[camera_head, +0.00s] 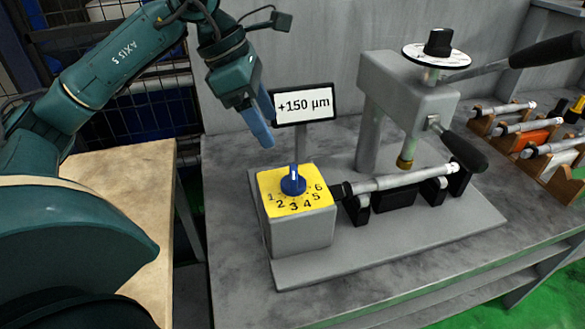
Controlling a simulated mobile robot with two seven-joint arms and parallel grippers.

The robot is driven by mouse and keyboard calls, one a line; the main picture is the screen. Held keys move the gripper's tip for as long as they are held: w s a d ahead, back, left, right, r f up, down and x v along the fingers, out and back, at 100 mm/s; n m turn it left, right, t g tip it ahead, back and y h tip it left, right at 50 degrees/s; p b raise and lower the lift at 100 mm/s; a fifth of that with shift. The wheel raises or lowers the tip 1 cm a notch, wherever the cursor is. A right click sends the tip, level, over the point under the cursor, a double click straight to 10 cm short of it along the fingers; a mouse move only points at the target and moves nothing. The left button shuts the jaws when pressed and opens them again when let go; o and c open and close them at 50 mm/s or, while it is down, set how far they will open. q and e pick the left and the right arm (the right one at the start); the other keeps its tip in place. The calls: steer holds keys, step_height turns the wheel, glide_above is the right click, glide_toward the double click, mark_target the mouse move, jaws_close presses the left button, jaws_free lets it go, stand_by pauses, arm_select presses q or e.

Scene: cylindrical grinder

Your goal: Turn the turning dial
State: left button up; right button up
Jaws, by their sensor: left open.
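The turning dial (293,184) is a blue knob with a light pointer line. It sits on a yellow plate (270,206) numbered 1 to 6, on top of a grey block. The pointer line points toward the back, away from the numbers. My left gripper (262,128) hangs above and slightly left of the dial, with its blue fingers pointing down. It is open, apart from the dial and holds nothing. A display sign (304,104) behind the dial reads "+150 µm". My right gripper does not show.
Right of the dial, a metal shaft (400,180) lies in black supports on the base plate (400,240). A grey press stand (405,85) with black-handled levers (462,150) rises behind it. Wooden racks (545,165) with several shafts stand far right. A wooden table (125,170) is at left.

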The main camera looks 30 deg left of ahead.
mark_target(292, 171)
arm_select(q)
steer(key=x, duration=1.2)
steer(key=shift+f, duration=0.45)
steer(key=c, duration=0.9)
steer(key=shift+c, duration=0.2)
